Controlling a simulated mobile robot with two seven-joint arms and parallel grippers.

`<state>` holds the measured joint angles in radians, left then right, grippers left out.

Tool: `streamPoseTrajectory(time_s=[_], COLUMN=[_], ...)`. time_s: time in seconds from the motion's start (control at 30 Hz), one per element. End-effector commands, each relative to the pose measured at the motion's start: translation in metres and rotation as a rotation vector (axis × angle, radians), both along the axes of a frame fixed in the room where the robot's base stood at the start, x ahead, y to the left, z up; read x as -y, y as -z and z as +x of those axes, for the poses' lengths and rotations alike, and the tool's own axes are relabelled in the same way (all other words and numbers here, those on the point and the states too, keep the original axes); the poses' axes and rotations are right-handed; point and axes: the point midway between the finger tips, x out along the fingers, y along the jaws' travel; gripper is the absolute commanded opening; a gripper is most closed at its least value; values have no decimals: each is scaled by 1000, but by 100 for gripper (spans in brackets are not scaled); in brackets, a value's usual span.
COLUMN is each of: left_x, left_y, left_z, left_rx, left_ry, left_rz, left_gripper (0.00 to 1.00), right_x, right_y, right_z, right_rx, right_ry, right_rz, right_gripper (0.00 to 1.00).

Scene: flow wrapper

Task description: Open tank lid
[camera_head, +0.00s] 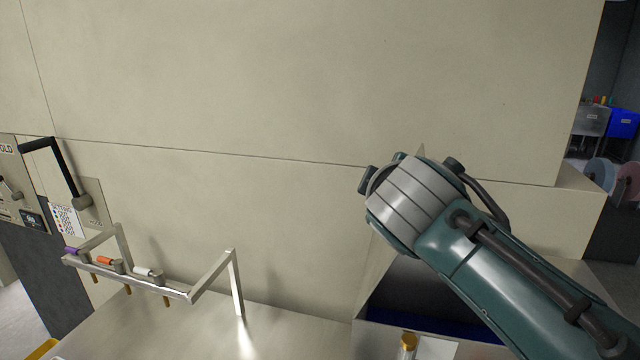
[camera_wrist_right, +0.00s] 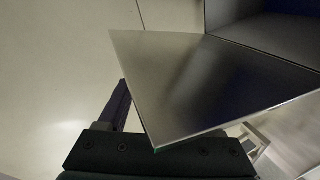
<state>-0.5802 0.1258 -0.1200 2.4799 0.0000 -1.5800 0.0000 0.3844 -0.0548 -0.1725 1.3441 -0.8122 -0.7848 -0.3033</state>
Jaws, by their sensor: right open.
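The tank (camera_head: 362,325) is an open metal box with a dark interior and a dark blue bottom, at the lower right of the head view. A thin metal plate, apparently its lid (camera_wrist_right: 195,80), fills the middle of the right wrist view, tilted, with a dark opening behind it. In the head view, a pale panel by the tank's left side may be this lid, mostly hidden by my right arm. My right gripper (camera_wrist_right: 145,120) is open beside the plate. One dark finger shows left of the plate; the other is hidden. Contact is unclear. My left gripper is out of view.
A cream machine wall (camera_head: 250,80) stands behind. A metal rack (camera_head: 190,295) with purple, orange and white items sits at left, below a black lever handle (camera_head: 62,170). A gold-capped bottle (camera_head: 408,345) stands in front of the tank. The metal tabletop (camera_head: 285,335) between is clear.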

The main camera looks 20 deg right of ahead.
Motion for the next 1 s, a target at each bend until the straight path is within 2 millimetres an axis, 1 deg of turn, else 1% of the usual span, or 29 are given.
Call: streamPoseTrajectory(time_s=[0.13, 0.23, 0.5, 0.7, 0.83, 1.0], left_x=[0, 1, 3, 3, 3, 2], left_y=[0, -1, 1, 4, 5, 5], left_z=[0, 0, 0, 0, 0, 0], left_rx=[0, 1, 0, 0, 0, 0], left_ry=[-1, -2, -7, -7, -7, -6], left_rz=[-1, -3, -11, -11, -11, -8], left_gripper=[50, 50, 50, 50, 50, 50], right_x=[-1, -5, -22, -33, -36, -37], right_y=[-1, -4, -19, -30, -34, -36], right_z=[-4, -12, -50, -74, -83, -85], right_rx=[-1, 0, 0, 1, 0, 0], right_ry=[1, -1, -1, -2, -1, 0], right_rz=[0, 0, 3, 2, 2, 0], right_gripper=[66, 66, 66, 66, 66, 66])
